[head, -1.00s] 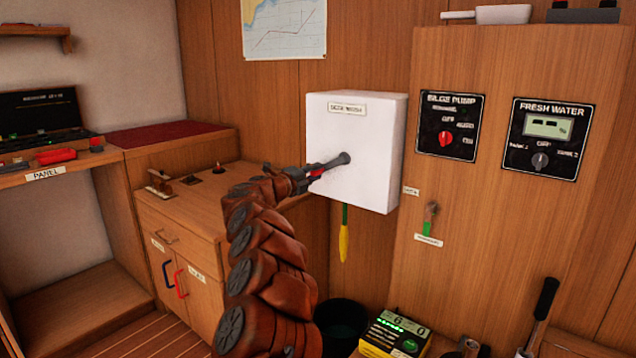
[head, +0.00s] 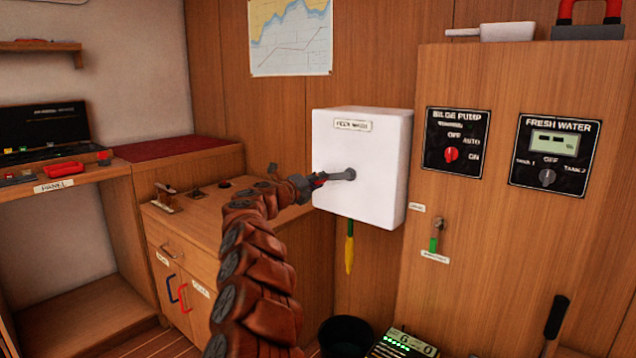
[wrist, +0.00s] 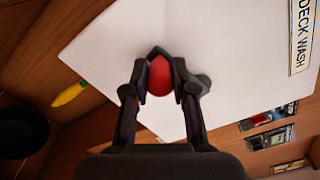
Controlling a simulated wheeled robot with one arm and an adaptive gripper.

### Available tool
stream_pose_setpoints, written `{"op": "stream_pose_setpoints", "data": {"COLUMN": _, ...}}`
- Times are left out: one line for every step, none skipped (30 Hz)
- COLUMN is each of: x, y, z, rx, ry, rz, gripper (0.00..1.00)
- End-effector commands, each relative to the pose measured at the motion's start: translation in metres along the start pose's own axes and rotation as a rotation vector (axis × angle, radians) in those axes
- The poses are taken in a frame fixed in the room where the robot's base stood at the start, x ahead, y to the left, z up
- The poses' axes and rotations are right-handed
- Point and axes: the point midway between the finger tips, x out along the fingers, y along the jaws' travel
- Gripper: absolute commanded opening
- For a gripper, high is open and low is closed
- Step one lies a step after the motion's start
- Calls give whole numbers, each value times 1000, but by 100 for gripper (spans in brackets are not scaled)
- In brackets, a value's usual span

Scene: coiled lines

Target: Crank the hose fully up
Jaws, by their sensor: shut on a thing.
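The white deck wash box (head: 362,145) is fixed to the wood wall. It also fills much of the wrist view (wrist: 110,40). A dark crank (head: 342,175) sticks out of its front, its arm pointing left and slightly down. My gripper (head: 314,184) is at the crank's outer end. In the wrist view my gripper (wrist: 160,62) is shut around the red knob (wrist: 160,77). Below the box hangs a short green hose (head: 350,228) with a yellow nozzle (head: 349,255), clear of the floor. The yellow nozzle also shows in the wrist view (wrist: 70,94).
A cabinet (head: 480,225) with the bilge pump panel (head: 457,143) and fresh water panel (head: 552,155) stands at right. A low wooden counter (head: 185,210) lies left, behind my arm. A black bucket (head: 345,335) and a green-lit device (head: 403,344) are below the box.

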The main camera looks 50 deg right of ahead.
Motion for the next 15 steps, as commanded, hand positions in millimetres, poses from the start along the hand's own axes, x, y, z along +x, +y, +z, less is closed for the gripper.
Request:
{"op": "stream_pose_setpoints", "data": {"x": 0, "y": -1, "z": 1, "rx": 0, "ry": -3, "rz": -1, "gripper": 0}}
{"op": "stream_pose_setpoints", "data": {"x": 0, "y": -1, "z": 1, "rx": 0, "ry": -3, "rz": -1, "gripper": 27}}
{"op": "stream_pose_setpoints", "data": {"x": 0, "y": -1, "z": 1, "rx": -1, "ry": -3, "rz": -1, "gripper": 31}}
{"op": "stream_pose_setpoints", "data": {"x": 0, "y": -1, "z": 1, "rx": -1, "ry": -3, "rz": -1, "gripper": 34}}
{"op": "stream_pose_setpoints", "data": {"x": 0, "y": -1, "z": 1, "rx": -1, "ry": -2, "rz": -1, "gripper": 37}}
{"op": "stream_pose_setpoints", "data": {"x": 0, "y": -1, "z": 1, "rx": -1, "ry": -2, "rz": -1, "gripper": 41}}
{"op": "stream_pose_setpoints", "data": {"x": 0, "y": -1, "z": 1, "rx": -1, "ry": -2, "rz": -1, "gripper": 44}}
{"op": "stream_pose_setpoints", "data": {"x": 0, "y": -1, "z": 1, "rx": -1, "ry": -2, "rz": -1, "gripper": 48}}
{"op": "stream_pose_setpoints", "data": {"x": 0, "y": -1, "z": 1, "rx": -1, "ry": -2, "rz": -1, "gripper": 52}}
{"op": "stream_pose_setpoints", "data": {"x": 0, "y": 0, "z": 1, "rx": -1, "ry": -2, "rz": -1, "gripper": 52}}
{"op": "stream_pose_setpoints", "data": {"x": 0, "y": 0, "z": 1, "rx": -1, "ry": -1, "rz": -1, "gripper": 52}}
{"op": "stream_pose_setpoints", "data": {"x": 0, "y": 0, "z": 0, "rx": -1, "ry": -1, "rz": -1, "gripper": 52}}
{"op": "stream_pose_setpoints", "data": {"x": 0, "y": 0, "z": 0, "rx": -1, "ry": -1, "rz": -1, "gripper": 52}}
{"op": "stream_pose_setpoints", "data": {"x": 0, "y": 0, "z": 0, "rx": -1, "ry": -1, "rz": -1, "gripper": 52}}
{"op": "stream_pose_setpoints", "data": {"x": 0, "y": 0, "z": 0, "rx": -1, "ry": -1, "rz": -1, "gripper": 52}}
